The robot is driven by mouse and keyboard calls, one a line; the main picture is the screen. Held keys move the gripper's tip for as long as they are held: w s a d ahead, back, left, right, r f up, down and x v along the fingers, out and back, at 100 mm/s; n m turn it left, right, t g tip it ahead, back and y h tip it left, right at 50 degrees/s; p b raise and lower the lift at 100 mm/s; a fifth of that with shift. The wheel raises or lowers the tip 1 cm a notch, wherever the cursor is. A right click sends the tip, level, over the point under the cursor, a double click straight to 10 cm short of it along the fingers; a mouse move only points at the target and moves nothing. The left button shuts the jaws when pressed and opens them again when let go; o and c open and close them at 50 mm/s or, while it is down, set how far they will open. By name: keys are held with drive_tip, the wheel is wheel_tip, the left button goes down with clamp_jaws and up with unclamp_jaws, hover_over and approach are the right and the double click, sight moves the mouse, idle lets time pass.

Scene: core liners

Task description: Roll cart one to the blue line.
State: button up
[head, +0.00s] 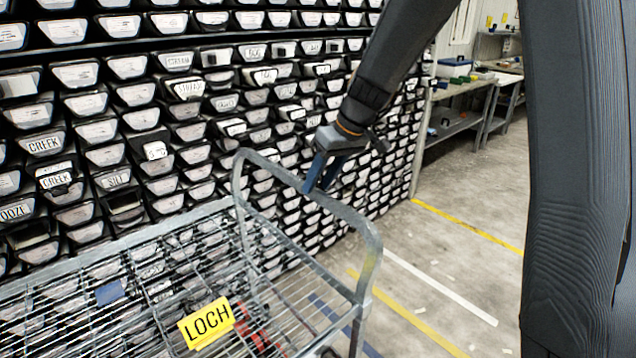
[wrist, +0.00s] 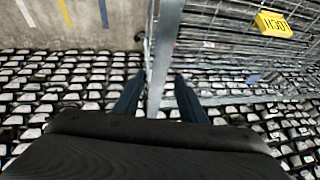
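A grey wire-deck cart (head: 362,262) with a tubular push handle fills the lower left of the head view, beside the wall of core boxes. A yellow sign reading LOCH (head: 207,323) is on it; no cart number is readable. The cart also shows in the wrist view (wrist: 215,62). My gripper (head: 316,188) is at the top bar of the handle, its blue fingers pointing down. In the wrist view its fingers (wrist: 159,80) stand apart on either side of the bar, seemingly with small gaps. The blue line (head: 340,322) shows on the floor behind the handle, partly hidden by the cart.
A wall of labelled core boxes (head: 125,95) runs close along the cart's far side. A white line (head: 440,287) and yellow lines (head: 410,315) mark the floor at right. Workbenches (head: 460,95) stand at the back right. The floor between is open.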

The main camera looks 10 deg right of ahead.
drive_tip(key=shift+x, duration=0.9)
drive_tip(key=shift+c, duration=0.4)
clamp_jaws()
